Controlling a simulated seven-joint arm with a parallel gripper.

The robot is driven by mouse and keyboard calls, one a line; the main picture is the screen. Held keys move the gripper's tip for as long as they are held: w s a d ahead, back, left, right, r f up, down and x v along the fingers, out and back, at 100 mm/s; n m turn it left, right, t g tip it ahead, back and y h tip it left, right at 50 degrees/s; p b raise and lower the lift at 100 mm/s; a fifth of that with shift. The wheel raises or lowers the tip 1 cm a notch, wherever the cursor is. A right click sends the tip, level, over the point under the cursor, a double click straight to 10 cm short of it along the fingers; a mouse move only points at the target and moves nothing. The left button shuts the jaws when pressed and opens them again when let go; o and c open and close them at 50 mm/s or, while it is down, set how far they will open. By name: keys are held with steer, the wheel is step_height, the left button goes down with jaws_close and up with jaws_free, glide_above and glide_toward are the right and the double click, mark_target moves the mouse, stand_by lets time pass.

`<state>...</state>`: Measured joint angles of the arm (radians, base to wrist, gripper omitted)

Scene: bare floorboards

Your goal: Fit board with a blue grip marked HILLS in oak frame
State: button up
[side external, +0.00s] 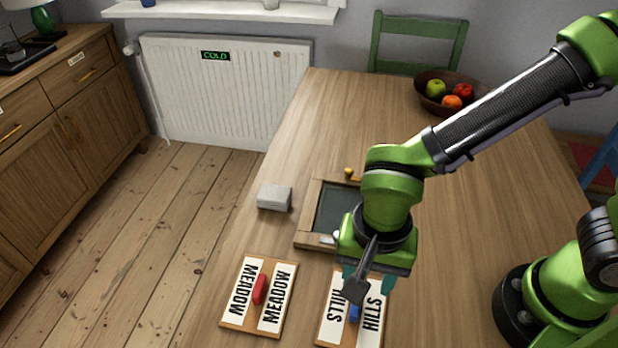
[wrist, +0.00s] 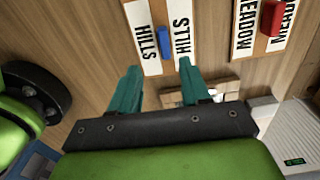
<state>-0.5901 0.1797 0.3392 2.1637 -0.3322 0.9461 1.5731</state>
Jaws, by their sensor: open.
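The HILLS board (side external: 371,322) lies flat on the table at the front, with a blue grip (side external: 354,314) in its middle. In the wrist view the board (wrist: 181,40) and its blue grip (wrist: 165,42) show just beyond my fingertips. My gripper (side external: 370,282) is open and empty, above the board's far part; in the wrist view its two teal fingers (wrist: 158,64) stand apart, with the grip between their lines. The oak frame (side external: 309,214) lies behind the gripper, with a dark panel inside; my arm hides its right part. In the wrist view the frame is mostly hidden by my gripper.
The MEADOW board (side external: 244,309) with a red grip (side external: 260,289) lies left of the HILLS board. A grey-white block (side external: 274,197) sits left of the frame. A fruit bowl (side external: 430,101) stands at the back. The table's left edge runs close to the MEADOW board.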

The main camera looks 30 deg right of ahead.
mark_target(355, 307)
steer(key=f, duration=0.8)
steer(key=shift+w+a+f, duration=0.1)
steer(key=shift+w+a, duration=0.15)
steer(key=shift+a, duration=0.05)
jaws_close()
